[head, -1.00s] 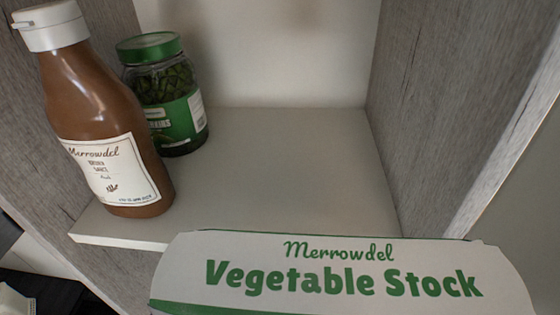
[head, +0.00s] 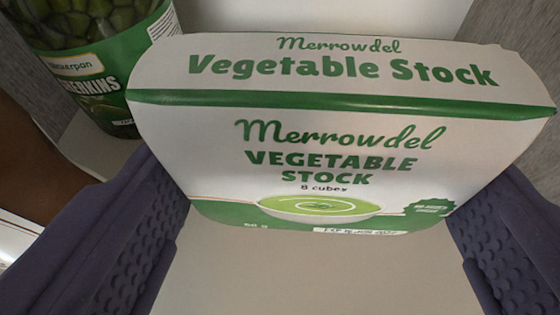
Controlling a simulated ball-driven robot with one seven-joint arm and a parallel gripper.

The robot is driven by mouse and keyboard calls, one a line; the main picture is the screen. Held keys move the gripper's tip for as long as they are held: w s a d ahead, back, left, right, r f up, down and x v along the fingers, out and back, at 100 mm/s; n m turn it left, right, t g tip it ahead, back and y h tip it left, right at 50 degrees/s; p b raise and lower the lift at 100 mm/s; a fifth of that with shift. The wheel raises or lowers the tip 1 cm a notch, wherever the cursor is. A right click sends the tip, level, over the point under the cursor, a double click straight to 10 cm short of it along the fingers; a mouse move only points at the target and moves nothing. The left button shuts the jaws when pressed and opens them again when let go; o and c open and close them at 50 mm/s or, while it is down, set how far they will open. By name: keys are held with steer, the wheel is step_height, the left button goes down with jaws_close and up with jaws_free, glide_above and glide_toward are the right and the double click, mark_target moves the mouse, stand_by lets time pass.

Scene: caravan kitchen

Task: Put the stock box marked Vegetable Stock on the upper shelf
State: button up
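The Vegetable Stock box (head: 340,115), white with green bands and a picture of a soup bowl, stands upright on the white shelf board (head: 330,275). Its printed front and top face me. My gripper (head: 338,180) is open, with one dark ribbed finger at each side of the picture. The fingertips reach the box's left and right sides in the picture, with no clear grip on it. Bare shelf shows between the fingers in front of the box. Whether this is the upper shelf cannot be told.
A green-labelled jar of gherkins (head: 95,65) stands just left of the box. Part of a brown sauce bottle (head: 35,165) shows at the left edge, close to my left finger. Grey wood side walls (head: 515,25) bound the shelf.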

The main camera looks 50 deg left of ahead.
mark_target(304, 278)
steer(key=shift+a+f, duration=0.1)
steer(key=shift+f, duration=1.7)
steer(key=shift+f, duration=0.15)
steer(key=o, duration=0.7)
steer(key=shift+o, duration=0.2)
steer(key=shift+r, duration=0.25)
steer(key=b+v, duration=0.2)
steer(key=v, duration=1)
steer(key=shift+b, duration=0.4)
